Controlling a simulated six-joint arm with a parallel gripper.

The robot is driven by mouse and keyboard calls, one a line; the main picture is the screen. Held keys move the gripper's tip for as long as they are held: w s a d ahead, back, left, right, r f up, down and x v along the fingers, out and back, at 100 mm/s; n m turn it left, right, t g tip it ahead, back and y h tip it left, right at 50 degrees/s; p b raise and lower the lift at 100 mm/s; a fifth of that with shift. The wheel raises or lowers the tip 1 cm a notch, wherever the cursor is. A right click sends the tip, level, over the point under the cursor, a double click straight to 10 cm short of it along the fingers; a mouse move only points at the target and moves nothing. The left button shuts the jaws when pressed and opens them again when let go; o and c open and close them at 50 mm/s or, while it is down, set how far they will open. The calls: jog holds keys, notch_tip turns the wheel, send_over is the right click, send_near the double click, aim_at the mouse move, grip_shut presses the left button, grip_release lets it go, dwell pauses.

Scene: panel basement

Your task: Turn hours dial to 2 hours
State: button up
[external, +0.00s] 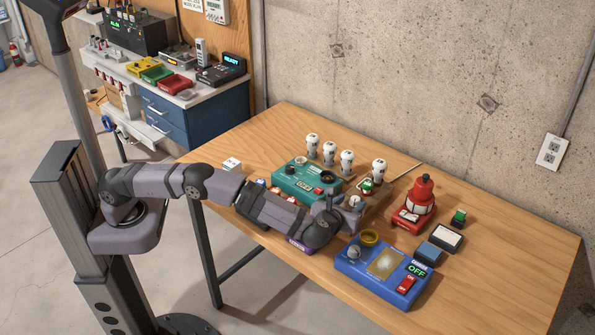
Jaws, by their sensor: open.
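No dial can be read as marked in hours at this size. A teal box (303,183) on the wooden table carries a dark round knob (327,177) and small buttons. A blue box (372,272) at the front carries a grey round knob (353,252), a yellow ring, a tan panel, an OFF display and a red switch. My gripper (352,204) is over the table between these two boxes, near a small brownish box (373,200) with a green switch. Its fingertips are small and partly hidden by my wrist, and I see nothing held in them.
Several white bulb-like pieces (347,160) stand behind the teal box. A red device (418,203) stands right of my gripper, with small blocks beyond it. The table's right end (520,255) is clear. A concrete wall (420,70) is behind.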

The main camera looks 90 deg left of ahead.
aim_at(356, 197)
jog(key=shift+p+x, duration=0.3)
jog(key=shift+x, duration=1.35)
jog(key=shift+c, duration=0.6)
jog(key=c, duration=0.9)
jog(key=shift+a+r+m+t, duration=0.1)
jog(key=shift+r+m+t, duration=0.05)
jog(key=shift+m+t, duration=0.25)
jog(key=shift+m+t+h, duration=0.3)
jog(key=shift+h, duration=0.1)
jog(key=shift+s+m+t+h+b, duration=0.15)
jog(key=shift+m+t+h+b, duration=0.45)
jog(key=shift+m+b, duration=0.15)
